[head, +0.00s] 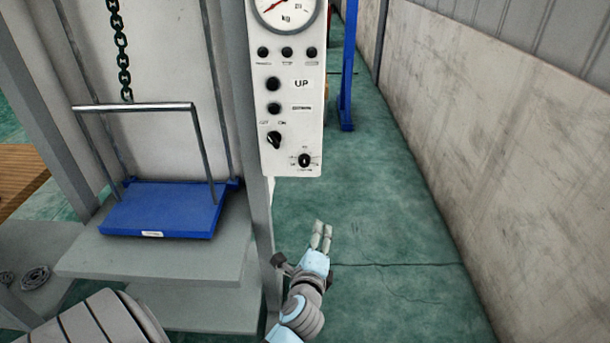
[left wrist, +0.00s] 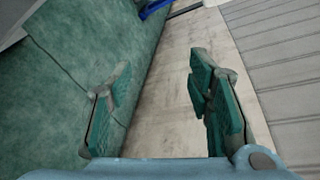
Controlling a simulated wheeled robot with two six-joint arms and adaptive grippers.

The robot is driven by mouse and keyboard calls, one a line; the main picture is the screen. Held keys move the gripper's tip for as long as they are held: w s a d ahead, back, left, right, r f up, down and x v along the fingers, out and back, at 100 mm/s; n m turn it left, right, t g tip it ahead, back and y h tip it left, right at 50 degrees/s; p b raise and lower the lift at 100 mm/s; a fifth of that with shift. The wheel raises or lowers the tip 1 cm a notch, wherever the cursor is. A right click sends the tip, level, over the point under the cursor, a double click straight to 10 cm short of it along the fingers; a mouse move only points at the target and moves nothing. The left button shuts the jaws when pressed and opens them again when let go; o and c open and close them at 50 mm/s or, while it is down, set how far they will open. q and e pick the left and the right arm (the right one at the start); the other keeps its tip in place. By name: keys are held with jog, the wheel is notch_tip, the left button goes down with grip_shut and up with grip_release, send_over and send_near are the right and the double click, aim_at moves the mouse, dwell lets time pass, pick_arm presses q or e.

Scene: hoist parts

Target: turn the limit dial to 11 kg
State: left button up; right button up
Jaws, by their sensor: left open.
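The limit dial (head: 304,160) is a small black knob with marks around it, at the lower right of the white control panel (head: 290,130) in the head view. The marks are too small to read, so I cannot tell its setting. My left gripper (head: 322,229) is below the panel and to the right of its post, apart from the dial. In the left wrist view the left gripper (left wrist: 155,105) is open and empty, with its green pads apart. The dial is not in the left wrist view. My right gripper is not in view.
A gauge (head: 286,8) marked kg, several black buttons and a black switch (head: 274,140) are on the panel. A blue platform (head: 160,209) with a grey bar frame stands left of the post. A wall (head: 510,150) runs along the right. Green floor between is clear.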

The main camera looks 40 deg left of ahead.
aim_at(305, 164)
pick_arm(q)
jog(key=a+r+y, duration=0.3)
jog(key=r, duration=0.8)
jog(key=shift+m+t, duration=0.3)
jog(key=shift+t, duration=0.2)
jog(key=x, duration=0.6)
jog(key=b+x, duration=0.1)
jog(key=x, duration=0.6)
jog(key=shift+s+a, duration=0.25)
jog(key=shift+a, duration=0.1)
jog(key=shift+c, duration=0.5)
grip_shut()
